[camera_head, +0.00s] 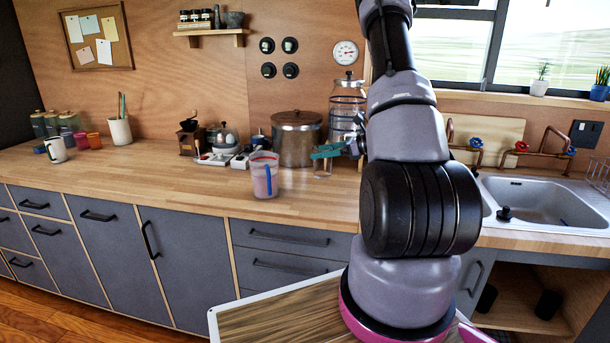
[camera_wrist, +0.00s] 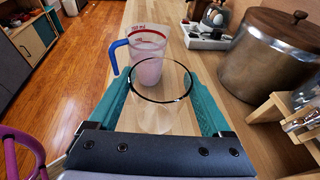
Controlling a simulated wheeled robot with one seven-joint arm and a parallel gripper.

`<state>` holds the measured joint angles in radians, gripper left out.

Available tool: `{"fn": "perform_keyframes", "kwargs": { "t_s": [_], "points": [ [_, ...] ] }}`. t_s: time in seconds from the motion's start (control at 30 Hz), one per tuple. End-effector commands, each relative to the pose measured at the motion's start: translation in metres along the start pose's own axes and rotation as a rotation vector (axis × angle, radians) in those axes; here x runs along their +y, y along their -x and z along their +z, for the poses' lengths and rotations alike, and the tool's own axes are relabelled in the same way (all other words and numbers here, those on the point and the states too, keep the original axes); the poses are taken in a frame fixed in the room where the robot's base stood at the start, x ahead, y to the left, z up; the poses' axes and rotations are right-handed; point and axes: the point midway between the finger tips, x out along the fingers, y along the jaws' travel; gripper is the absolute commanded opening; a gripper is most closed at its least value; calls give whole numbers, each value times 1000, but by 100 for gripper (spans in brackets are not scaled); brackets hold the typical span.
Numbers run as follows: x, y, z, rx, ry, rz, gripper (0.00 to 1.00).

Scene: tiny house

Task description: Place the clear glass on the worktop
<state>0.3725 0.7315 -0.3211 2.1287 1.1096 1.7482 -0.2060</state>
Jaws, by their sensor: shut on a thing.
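The clear glass (camera_wrist: 160,118) is upright between the teal fingers of my gripper (camera_wrist: 161,92) in the wrist view, with its dark-edged rim facing the camera. My gripper is shut on it. In the head view the glass (camera_head: 322,169) hangs below my gripper (camera_head: 326,152), over the wooden worktop (camera_head: 190,180). I cannot tell whether its base touches the wood. My arm hides part of the worktop to the right.
A measuring jug (camera_head: 265,176) with a blue handle and pink contents stands left of the glass. A large lidded pot (camera_head: 297,140) and a glass dispenser (camera_head: 347,105) stand behind. The sink (camera_head: 540,200) is at right. The worktop left of the jug is clear.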

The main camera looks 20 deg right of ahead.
Motion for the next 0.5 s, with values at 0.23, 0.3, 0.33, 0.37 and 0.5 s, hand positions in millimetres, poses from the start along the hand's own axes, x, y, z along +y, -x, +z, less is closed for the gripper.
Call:
{"fn": "perform_keyframes", "kwargs": {
  "t_s": [0.23,0.3,0.33,0.37,0.5],
  "points": [
    [0,-12,-37,0,-3,0,16],
    [0,-13,-41,-1,-1,-1,16],
    [0,-14,-43,-1,-1,-1,16],
    [0,-15,-46,0,-2,-1,16],
    [0,-21,-67,1,-4,-1,16]
  ]
}}
